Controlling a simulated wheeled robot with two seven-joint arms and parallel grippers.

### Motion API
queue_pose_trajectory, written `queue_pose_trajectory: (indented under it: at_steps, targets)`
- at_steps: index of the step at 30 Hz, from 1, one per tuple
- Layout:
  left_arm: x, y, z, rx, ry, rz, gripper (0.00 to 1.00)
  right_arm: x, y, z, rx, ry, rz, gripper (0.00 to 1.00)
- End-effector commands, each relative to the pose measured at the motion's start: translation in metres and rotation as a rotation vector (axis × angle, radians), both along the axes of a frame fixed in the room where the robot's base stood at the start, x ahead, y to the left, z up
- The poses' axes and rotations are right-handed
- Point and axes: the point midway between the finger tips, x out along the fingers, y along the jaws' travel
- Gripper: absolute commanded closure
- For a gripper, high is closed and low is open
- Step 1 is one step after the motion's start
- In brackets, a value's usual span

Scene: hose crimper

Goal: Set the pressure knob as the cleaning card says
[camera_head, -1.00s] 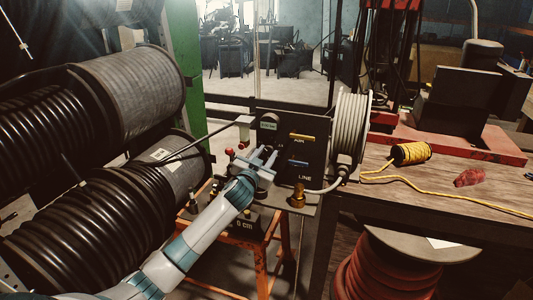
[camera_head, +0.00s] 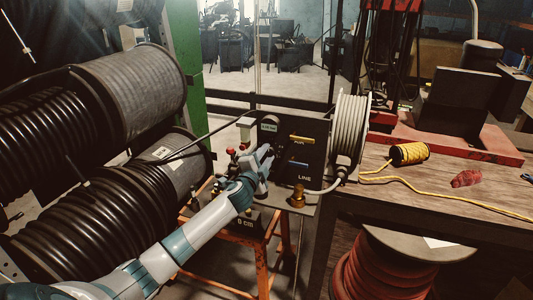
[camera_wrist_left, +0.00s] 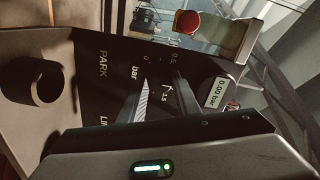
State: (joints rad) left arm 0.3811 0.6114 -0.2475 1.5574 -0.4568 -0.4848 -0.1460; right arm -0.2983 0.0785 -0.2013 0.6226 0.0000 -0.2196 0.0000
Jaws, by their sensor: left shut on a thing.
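The dark control panel (camera_head: 312,133) stands at the centre in the head view, with a small pressure readout (camera_head: 268,127). In the left wrist view the readout (camera_wrist_left: 217,93) says 0.00 bar. My left gripper (camera_head: 264,155) is at the panel's left part, its fingers shut on the pressure knob. In the wrist view the fingertips (camera_wrist_left: 163,88) sit inside the dial scale marked bar, with 0, 0.5 and 1.5 legible around them. The fingers hide the knob and its pointer, so its setting cannot be told. I cannot make out a cleaning card. My right gripper is out of view.
A brass fitting (camera_head: 297,196) and a pale hose reel (camera_head: 350,130) are close by. Black hose spools (camera_head: 95,215) crowd the left. A wooden bench (camera_head: 430,190) is right.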

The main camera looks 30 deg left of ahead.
Motion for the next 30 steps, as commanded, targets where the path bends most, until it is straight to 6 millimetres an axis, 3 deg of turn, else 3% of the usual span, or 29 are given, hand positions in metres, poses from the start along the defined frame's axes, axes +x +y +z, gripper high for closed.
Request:
queue_pose_trajectory:
  at_steps: [15,30]
  targets:
    - [0.0,0.0,0.002,0.418,0.1,-0.001,0.93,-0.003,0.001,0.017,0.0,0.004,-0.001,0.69]
    - [0.0,-0.001,0.0,0.53,0.128,-0.001,0.93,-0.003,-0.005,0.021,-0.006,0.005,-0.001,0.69]
